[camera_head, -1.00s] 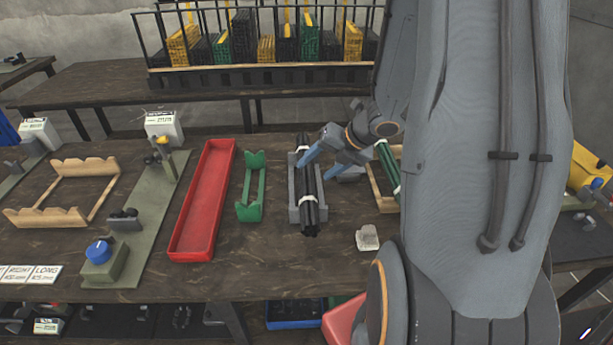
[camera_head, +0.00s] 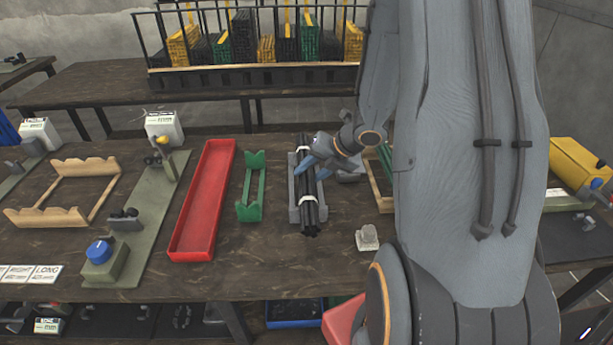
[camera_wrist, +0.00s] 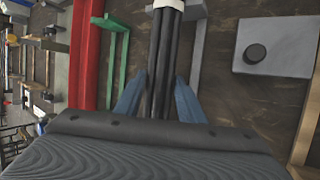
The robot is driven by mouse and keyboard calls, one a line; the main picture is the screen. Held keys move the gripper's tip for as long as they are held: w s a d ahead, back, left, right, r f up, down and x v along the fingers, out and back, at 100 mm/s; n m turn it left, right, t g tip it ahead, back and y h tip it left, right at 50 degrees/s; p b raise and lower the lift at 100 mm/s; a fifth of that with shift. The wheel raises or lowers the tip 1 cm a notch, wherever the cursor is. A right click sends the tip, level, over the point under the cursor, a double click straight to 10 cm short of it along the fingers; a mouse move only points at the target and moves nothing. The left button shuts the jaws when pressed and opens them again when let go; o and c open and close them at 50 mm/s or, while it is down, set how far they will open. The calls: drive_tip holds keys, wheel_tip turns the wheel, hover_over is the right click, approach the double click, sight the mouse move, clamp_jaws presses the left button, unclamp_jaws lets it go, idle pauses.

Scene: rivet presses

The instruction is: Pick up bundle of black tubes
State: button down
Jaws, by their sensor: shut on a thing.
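The bundle of black tubes (camera_head: 307,211) lies lengthwise in a grey cradle (camera_head: 293,212) on the dark table, tied with white bands. My gripper (camera_head: 313,170) reaches in from the right, with its blue fingers on the two sides of the bundle near its middle. In the wrist view, the tubes (camera_wrist: 166,50) run between the two blue fingers (camera_wrist: 158,98), which are shut on them.
A green cradle (camera_head: 249,211) and a red tray (camera_head: 185,245) stand left of the bundle. A wooden cradle (camera_head: 379,190) with green tubes stands to the right, partly behind my arm. A small pale block (camera_head: 367,238) lies at the front right. A rack stands on the back table.

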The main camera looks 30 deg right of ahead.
sight(305, 189)
drive_tip(key=shift+r, duration=0.1)
drive_tip(key=shift+r, duration=0.6)
drive_tip(key=shift+s+a+r, duration=0.1)
drive_tip(key=shift+s+r, duration=0.05)
drive_tip(key=shift+r, duration=0.4)
drive_tip(key=shift+s+r, duration=0.15)
drive_tip(key=shift+r, duration=0.4)
drive_tip(key=s+a, duration=0.1)
drive_tip(key=s, duration=0.1)
drive_tip(key=s+a+b, duration=0.1)
drive_tip(key=s, duration=0.2)
drive_tip(key=s+a+b, duration=0.1)
drive_tip(key=s, duration=0.1)
drive_tip(key=shift+s, duration=0.15)
drive_tip(key=shift+s+a, duration=0.2)
drive_tip(key=shift+s, duration=0.1)
drive_tip(key=shift+s+a+r+p, duration=0.1)
drive_tip(key=shift+r+p, duration=0.05)
drive_tip(key=shift+p, duration=0.7)
